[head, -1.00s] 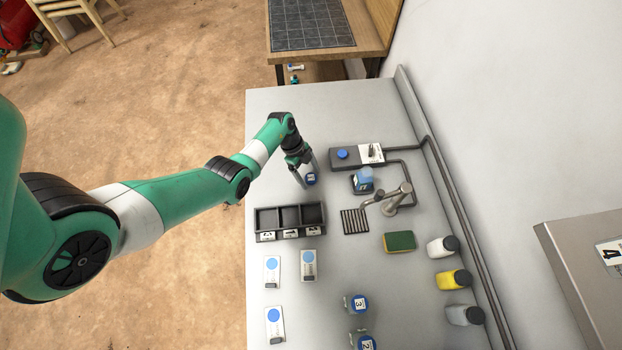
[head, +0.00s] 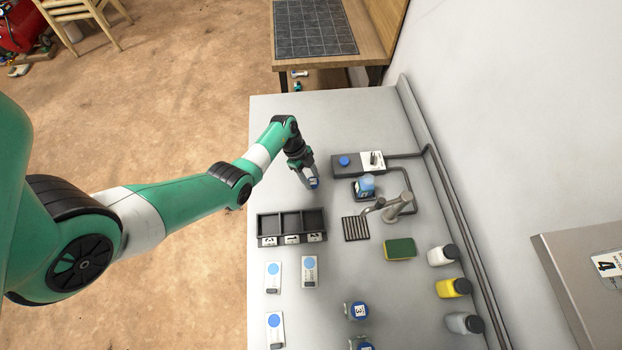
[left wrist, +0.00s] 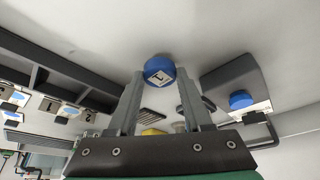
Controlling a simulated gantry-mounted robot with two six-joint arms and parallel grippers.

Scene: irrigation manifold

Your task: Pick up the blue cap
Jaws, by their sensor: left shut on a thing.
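The blue cap (head: 314,183), with a white label, is at the fingertips of my left gripper (head: 308,181), over the far left part of the grey bench. In the left wrist view the blue cap (left wrist: 159,70) shows a label that reads 1. The two fingers of my left gripper (left wrist: 161,78) stand on either side of it, shut on it. I cannot tell whether the cap touches the bench or is just above it. My right gripper is in neither view.
A dark three-compartment tray (head: 291,226) stands nearer on the bench (head: 330,120). A fixture with a blue button (head: 344,160), a blue-capped container (head: 364,186), a tap (head: 398,205) and a sponge (head: 399,249) lie to the right. Another blue cap (head: 357,311) is nearer.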

